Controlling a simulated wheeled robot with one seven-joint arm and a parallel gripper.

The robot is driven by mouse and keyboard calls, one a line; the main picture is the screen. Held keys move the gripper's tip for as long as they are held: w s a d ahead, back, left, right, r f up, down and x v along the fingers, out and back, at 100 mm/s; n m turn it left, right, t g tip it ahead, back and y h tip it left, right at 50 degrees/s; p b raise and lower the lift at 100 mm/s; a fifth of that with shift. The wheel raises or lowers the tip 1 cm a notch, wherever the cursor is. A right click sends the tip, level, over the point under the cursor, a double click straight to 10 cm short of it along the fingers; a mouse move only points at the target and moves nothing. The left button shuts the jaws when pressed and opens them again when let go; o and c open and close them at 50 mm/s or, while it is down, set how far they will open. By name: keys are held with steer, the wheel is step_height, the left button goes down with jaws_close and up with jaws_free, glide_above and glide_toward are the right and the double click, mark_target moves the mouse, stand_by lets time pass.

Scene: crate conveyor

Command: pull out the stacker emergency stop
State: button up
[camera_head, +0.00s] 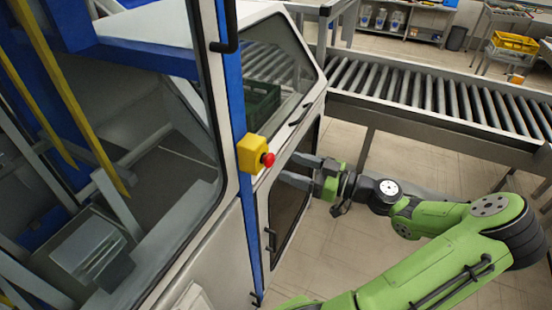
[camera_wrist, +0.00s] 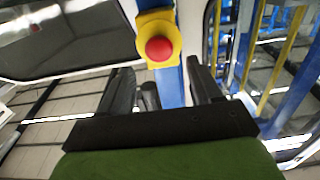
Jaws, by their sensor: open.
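The stacker emergency stop is a red mushroom button (camera_head: 267,160) on a yellow box (camera_head: 251,154), fixed to the blue post of the stacker's housing. In the wrist view the red button (camera_wrist: 159,49) faces the camera, on its yellow box (camera_wrist: 157,22), above the gap between my fingers. My gripper (camera_head: 296,170) is open and empty, a little to the right of and below the button in the head view. Its two dark fingers also show in the wrist view (camera_wrist: 160,88). They do not touch the button.
The stacker's white and blue housing (camera_head: 243,100) with windows stands at the left. A dark green crate (camera_head: 262,103) shows behind glass. A roller conveyor (camera_head: 430,88) runs at the back right. A dark handle (camera_head: 270,240) is on the lower door. Open floor (camera_head: 410,160) lies below the conveyor.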

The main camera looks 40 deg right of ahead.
mark_target(273, 160)
steer(key=x, duration=0.5)
steer(key=shift+w+a+p, duration=0.1)
steer(key=shift+w+p, duration=0.25)
steer(key=shift+w, duration=0.05)
